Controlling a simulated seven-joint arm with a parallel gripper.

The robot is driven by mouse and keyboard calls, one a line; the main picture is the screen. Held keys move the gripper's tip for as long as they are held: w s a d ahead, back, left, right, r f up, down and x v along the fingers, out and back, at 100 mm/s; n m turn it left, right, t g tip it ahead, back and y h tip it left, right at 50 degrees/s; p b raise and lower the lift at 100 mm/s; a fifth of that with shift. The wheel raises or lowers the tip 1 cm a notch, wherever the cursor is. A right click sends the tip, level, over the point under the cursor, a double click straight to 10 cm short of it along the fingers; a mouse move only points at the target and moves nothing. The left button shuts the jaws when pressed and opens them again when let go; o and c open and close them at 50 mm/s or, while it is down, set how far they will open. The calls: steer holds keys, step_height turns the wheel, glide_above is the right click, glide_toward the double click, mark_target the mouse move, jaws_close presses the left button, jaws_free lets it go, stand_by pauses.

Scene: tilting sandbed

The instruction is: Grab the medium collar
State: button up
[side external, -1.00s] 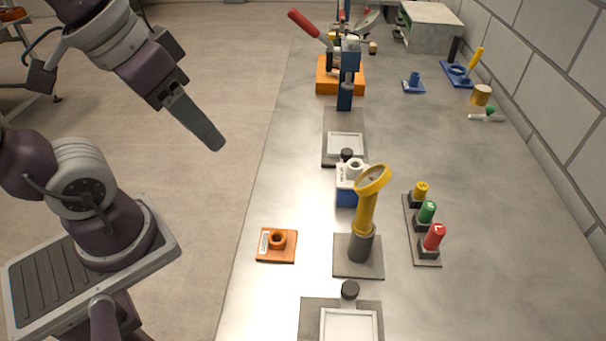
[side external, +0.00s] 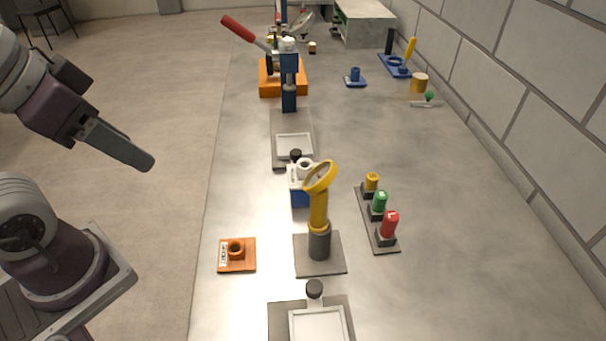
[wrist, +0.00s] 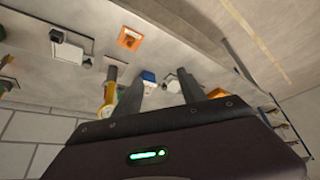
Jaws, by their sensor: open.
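No part is readably marked as the medium collar, so I cannot tell which one it is. Green (side external: 379,203), yellow (side external: 371,182) and red (side external: 389,225) capped cylinders stand in a row on a grey strip. My gripper (side external: 148,164) hangs left of the table, away from all of these. In the wrist view its fingers (wrist: 160,76) are apart, with nothing held between them.
A yellow ring-topped post (side external: 319,205) stands mid-table beside a white-and-blue block (side external: 300,187). Grey tray plates (side external: 294,146) lie along the table. An orange-based press with a red lever (side external: 270,78) stands behind. A block wall bounds the right side. The table's right part is mostly bare.

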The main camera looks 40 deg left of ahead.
steer(key=shift+o, duration=0.4)
steer(key=o, duration=0.8)
steer(key=n+g, duration=0.6)
steer(key=n, duration=0.3)
glide_above(305, 164)
steer(key=s+d, duration=0.1)
step_height(305, 164, down, 10)
steer(key=f, duration=0.7)
steer(key=shift+w+a, duration=0.3)
steer(key=shift+a, duration=0.05)
